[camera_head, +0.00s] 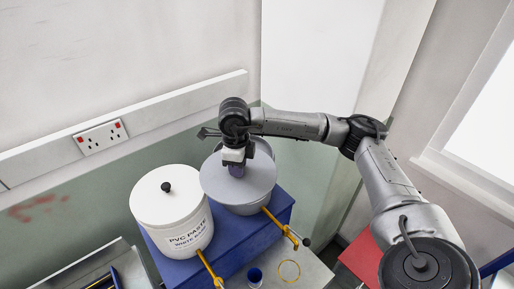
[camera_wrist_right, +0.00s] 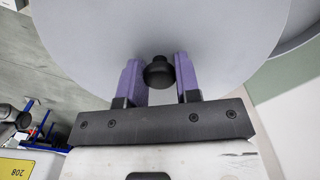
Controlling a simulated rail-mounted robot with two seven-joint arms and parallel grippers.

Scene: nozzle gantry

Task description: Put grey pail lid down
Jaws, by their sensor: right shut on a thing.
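The grey pail lid (camera_head: 255,183) is a wide, flat disc with a black knob (camera_wrist_right: 158,73). My right gripper (camera_head: 236,168) is shut on this knob, its purple fingers on either side of it in the wrist view (camera_wrist_right: 160,80). The lid hangs over the grey pail (camera_head: 248,209), shifted toward the left and front. Part of the pail's rim shows behind the lid; most of its opening is hidden. I cannot tell whether lid and pail touch. My left gripper is in neither view.
A white PVC paste pail (camera_head: 185,232) with its own black-knobbed lid stands close on the left. Both pails stand on a blue block (camera_head: 233,250) with yellow taps at its front. The wall is close behind.

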